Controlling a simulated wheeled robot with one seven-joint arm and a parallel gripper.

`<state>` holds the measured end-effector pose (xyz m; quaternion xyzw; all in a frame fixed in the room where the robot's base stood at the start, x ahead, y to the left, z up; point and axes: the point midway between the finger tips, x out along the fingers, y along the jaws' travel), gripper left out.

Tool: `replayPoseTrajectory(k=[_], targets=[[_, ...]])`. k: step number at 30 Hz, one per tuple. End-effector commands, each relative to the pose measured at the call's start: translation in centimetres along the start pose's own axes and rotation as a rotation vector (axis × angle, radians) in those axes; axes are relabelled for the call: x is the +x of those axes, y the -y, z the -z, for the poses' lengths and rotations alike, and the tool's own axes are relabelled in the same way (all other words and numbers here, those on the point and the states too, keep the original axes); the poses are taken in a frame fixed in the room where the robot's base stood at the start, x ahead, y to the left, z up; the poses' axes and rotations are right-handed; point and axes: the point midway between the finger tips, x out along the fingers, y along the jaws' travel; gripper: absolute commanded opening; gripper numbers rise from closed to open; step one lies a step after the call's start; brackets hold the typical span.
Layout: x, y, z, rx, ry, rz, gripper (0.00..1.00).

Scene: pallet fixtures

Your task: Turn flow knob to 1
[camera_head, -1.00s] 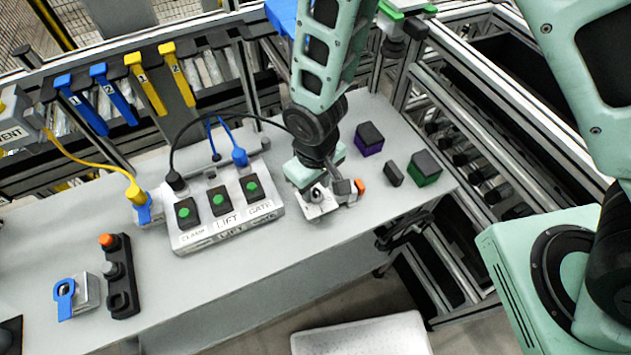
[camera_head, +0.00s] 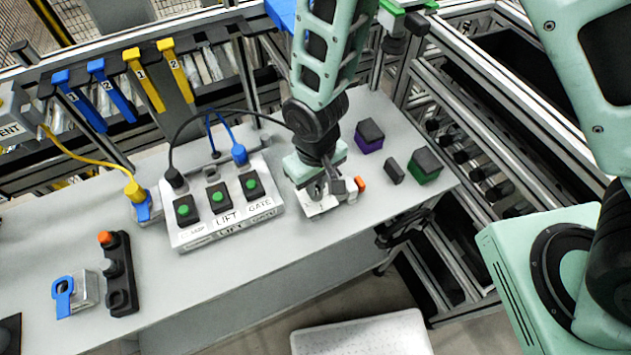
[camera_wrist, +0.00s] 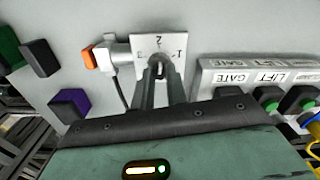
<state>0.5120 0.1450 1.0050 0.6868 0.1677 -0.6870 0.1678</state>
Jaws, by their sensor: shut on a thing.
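The flow knob (camera_wrist: 158,69) sits on a small white plate (camera_wrist: 151,46) marked 1, 2 and 3 in the wrist view. The 2 is at the far edge, the 1 to the right and the 3 to the left. My gripper (camera_wrist: 160,78) is shut on the knob, with one finger on each side. The fingers hide part of the knob, so its exact pointing is hard to tell. In the head view my gripper (camera_head: 324,188) is down over the white plate (camera_head: 318,208), on the bench right of the labelled button box.
An orange-tipped fitting (camera_wrist: 90,58) juts from the plate's left side. The button box (camera_head: 228,228), with green buttons and LIFT and GATE labels, stands close by. Purple (camera_head: 369,137) and green (camera_head: 425,167) dark-topped blocks and a small dark block (camera_head: 394,171) lie to the right on the grey bench.

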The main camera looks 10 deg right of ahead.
Motion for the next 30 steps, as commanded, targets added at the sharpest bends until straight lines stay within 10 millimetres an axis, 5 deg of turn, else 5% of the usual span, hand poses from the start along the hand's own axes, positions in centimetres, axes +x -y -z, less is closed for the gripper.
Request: replayPoseTrajectory(k=[30], targets=[[-0.17,-0.17,-0.08,0.902,0.0,0.0,0.0]])
